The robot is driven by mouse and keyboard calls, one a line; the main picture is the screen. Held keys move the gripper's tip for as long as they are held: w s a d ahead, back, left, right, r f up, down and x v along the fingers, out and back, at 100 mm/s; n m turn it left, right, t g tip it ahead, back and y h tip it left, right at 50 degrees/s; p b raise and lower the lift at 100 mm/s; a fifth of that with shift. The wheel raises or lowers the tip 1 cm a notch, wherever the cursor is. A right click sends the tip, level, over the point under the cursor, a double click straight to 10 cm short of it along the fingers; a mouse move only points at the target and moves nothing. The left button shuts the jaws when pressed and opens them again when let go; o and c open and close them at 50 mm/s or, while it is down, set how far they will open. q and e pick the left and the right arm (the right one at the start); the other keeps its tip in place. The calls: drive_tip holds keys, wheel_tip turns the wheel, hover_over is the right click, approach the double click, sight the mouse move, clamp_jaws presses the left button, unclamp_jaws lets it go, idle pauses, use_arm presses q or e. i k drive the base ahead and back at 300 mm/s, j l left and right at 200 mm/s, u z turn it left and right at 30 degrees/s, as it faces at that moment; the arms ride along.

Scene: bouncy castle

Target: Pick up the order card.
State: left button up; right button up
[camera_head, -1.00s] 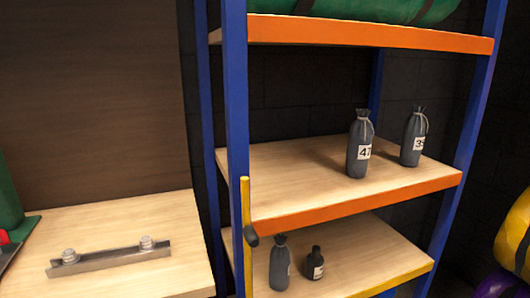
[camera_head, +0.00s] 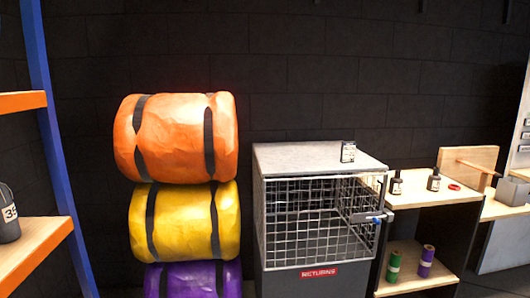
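No object that I can clearly identify as the order card shows in the head view. A small black-and-white item (camera_head: 348,151) stands on top of the returns cage, near its back right corner. It is too small to tell whether it is a card or a labelled container. Neither of my grippers is in view.
The wire returns cage (camera_head: 315,210) stands at centre. Orange (camera_head: 178,138), yellow (camera_head: 184,222) and purple (camera_head: 190,280) strapped rolls are stacked left of it. A blue-and-orange rack (camera_head: 52,150) is far left. A wooden-topped shelf unit (camera_head: 415,187) with small bottles stands right.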

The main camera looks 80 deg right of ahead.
sight(347, 148)
drive_tip(key=z, duration=3.05)
drive_tip(key=i+j, duration=0.3)
